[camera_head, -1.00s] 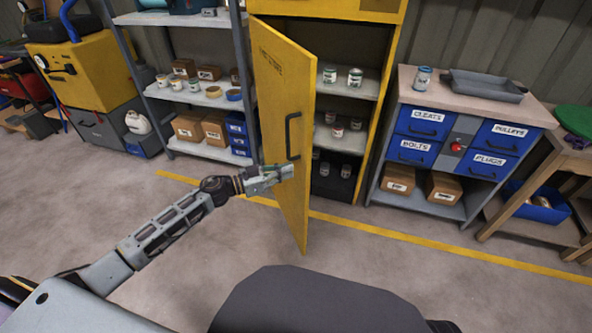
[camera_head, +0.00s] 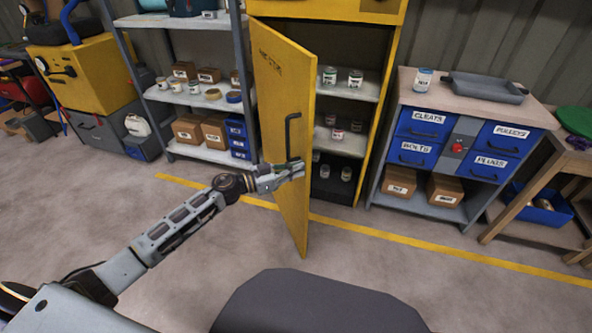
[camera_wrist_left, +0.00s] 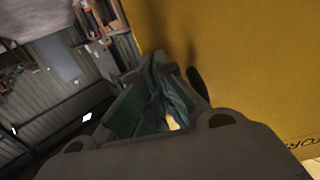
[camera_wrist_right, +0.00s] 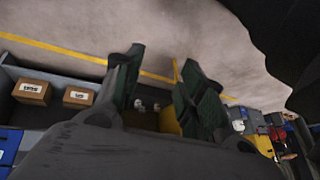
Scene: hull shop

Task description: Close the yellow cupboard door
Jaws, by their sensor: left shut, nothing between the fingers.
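The yellow cupboard door (camera_head: 277,105) stands wide open, swung out toward me from the left side of the yellow cupboard (camera_head: 385,95). Its outer face, with a dark handle (camera_head: 288,138), faces left. My left gripper (camera_head: 296,170) is shut and empty at the outer face, just below the handle and near the free edge. I cannot tell whether it touches the door. In the left wrist view the door (camera_wrist_left: 260,70) fills the right side, close to the shut fingers (camera_wrist_left: 167,62). My right gripper (camera_wrist_right: 163,70) shows only in its wrist view, open and empty.
Jars stand on the cupboard shelves (camera_head: 345,142). A grey shelf rack (camera_head: 205,97) stands left of the door. A workbench with blue drawers (camera_head: 425,125) stands to the right. The floor in front (camera_head: 400,265) is clear, crossed by a yellow line.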

